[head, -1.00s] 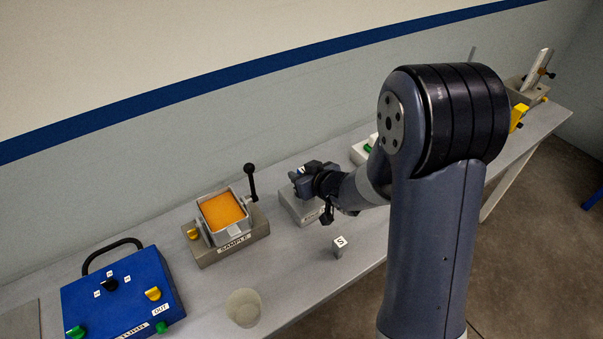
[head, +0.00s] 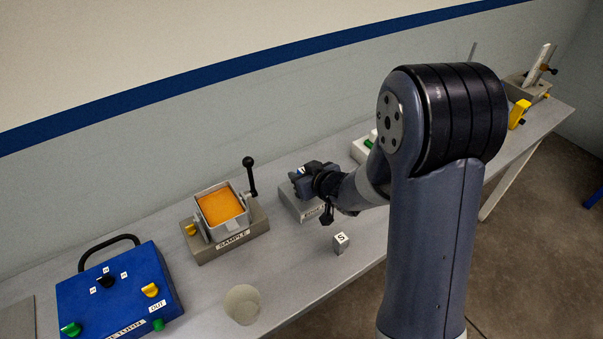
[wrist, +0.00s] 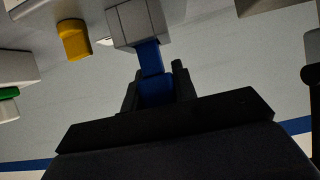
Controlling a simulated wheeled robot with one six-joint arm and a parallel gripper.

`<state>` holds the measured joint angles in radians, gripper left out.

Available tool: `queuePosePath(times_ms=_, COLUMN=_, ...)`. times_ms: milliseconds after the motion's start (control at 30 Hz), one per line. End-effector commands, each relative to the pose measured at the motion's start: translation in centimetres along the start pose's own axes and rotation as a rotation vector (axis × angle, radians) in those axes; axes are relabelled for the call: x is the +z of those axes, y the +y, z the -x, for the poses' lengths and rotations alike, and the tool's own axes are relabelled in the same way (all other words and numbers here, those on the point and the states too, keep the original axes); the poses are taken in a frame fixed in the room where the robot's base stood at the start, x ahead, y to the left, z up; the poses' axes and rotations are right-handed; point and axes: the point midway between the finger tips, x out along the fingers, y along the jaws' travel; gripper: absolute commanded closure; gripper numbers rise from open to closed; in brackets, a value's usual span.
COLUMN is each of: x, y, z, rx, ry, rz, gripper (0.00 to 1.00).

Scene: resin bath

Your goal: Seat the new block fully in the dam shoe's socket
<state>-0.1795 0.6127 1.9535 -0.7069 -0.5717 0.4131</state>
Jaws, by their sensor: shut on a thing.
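My gripper (head: 303,184) is low over a grey labelled box (head: 293,206), which I take to be the dam shoe. In the wrist view my gripper (wrist: 157,80) is shut on a blue piece (wrist: 151,58), which I take to be the new block. The blue piece runs from between the fingers up to a grey squared body (wrist: 139,22). I cannot tell whether that body is part of the block or the shoe. My gripper hides the socket in the head view, so the seating depth cannot be told.
A small cube marked S (head: 341,244) stands on the bench in front. To the left are the SAMPLE fixture (head: 215,245) with an upright black lever (head: 251,178), a round disc (head: 242,304) and a blue control box (head: 130,310). A white box (head: 361,150) stands behind the arm.

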Motion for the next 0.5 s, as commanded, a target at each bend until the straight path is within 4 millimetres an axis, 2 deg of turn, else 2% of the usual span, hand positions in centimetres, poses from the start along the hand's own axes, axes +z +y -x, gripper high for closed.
queuePosePath(times_ms=500, x=1.3, y=0.0, z=-0.7, rx=0.0, ry=0.0, rz=0.0, gripper=0.95)
